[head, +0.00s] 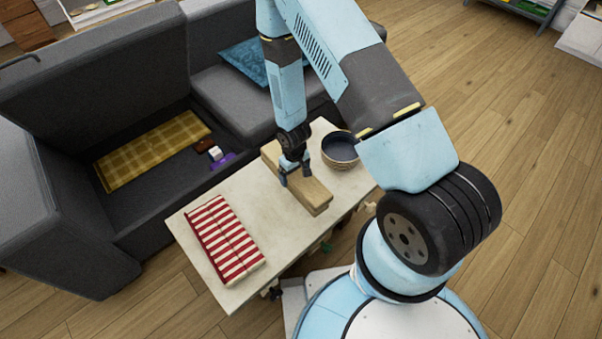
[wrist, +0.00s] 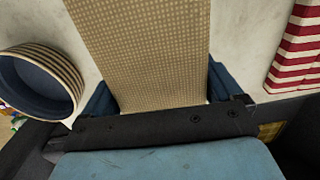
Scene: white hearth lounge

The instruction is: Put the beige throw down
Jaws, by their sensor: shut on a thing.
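The beige throw (head: 312,192) is a long folded strip on the pale table (head: 192,247), between a striped cloth and a bowl. In the wrist view the throw (wrist: 145,45) shows a fine checked weave and runs up from between the jaws. My gripper (head: 297,178) is shut on the throw from above, with a blue finger on either side of it; the fingers also show in the wrist view (wrist: 160,100). The throw looks to be at the tabletop, but I cannot tell whether it rests there or hangs just above.
A red-and-white striped cloth (head: 224,240) lies at the table's left end. A round bowl (head: 341,150) stands close right of the throw. Behind is a grey sofa (head: 95,75) with a yellow checked cloth (head: 150,150), small items and a blue cushion (head: 246,63). Bare tabletop separates throw and striped cloth.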

